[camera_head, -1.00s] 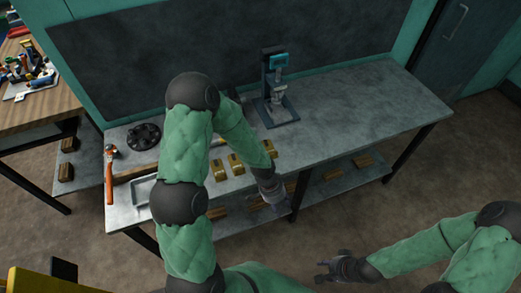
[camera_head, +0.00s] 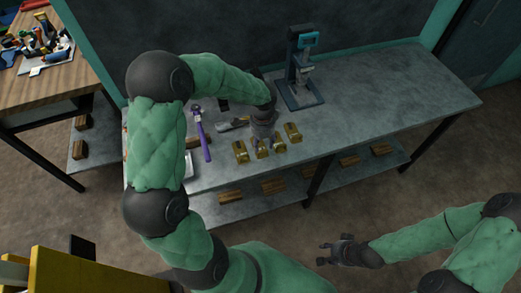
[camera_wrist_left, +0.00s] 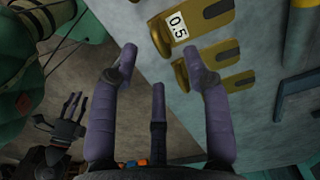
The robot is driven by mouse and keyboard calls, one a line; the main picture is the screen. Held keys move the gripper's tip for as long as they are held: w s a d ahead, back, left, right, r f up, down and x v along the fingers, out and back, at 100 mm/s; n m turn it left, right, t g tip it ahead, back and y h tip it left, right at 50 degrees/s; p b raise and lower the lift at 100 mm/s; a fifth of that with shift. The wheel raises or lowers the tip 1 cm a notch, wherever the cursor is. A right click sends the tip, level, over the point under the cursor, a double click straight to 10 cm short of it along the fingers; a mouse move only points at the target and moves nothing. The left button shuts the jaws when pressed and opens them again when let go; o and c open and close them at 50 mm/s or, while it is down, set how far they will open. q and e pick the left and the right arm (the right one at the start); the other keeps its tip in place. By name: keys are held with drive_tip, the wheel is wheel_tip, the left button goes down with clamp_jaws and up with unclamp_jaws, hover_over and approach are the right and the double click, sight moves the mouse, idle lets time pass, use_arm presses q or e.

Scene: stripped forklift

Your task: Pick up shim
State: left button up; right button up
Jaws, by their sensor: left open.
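Several brass-coloured slotted shims lie in a row along the front edge of the grey bench. In the head view, one shim is at the left end (camera_head: 240,151) and another at the right end (camera_head: 293,132). My left gripper (camera_head: 261,142) is over the middle of the row, partly covering the shims there. In the left wrist view its fingers (camera_wrist_left: 165,75) are spread, with nothing between them. One shim there (camera_wrist_left: 222,12) carries a "0.5" label; another shim (camera_wrist_left: 210,55) is just beyond the right fingertip. My right gripper (camera_head: 334,250) is open and empty, away from the bench.
A stand with a teal display (camera_head: 302,85) is at the bench's back. A lower shelf (camera_head: 240,207) holds wooden blocks. The bench's right side (camera_head: 400,100) is clear.

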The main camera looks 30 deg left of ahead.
sight(263, 151)
use_arm(q)
drive_tip(key=shift+d+f+b, duration=0.2)
drive_tip(key=shift+f+b, duration=0.85)
drive_tip(key=shift+f, duration=2.05)
drive_tip(key=shift+r, duration=0.1)
clamp_jaws()
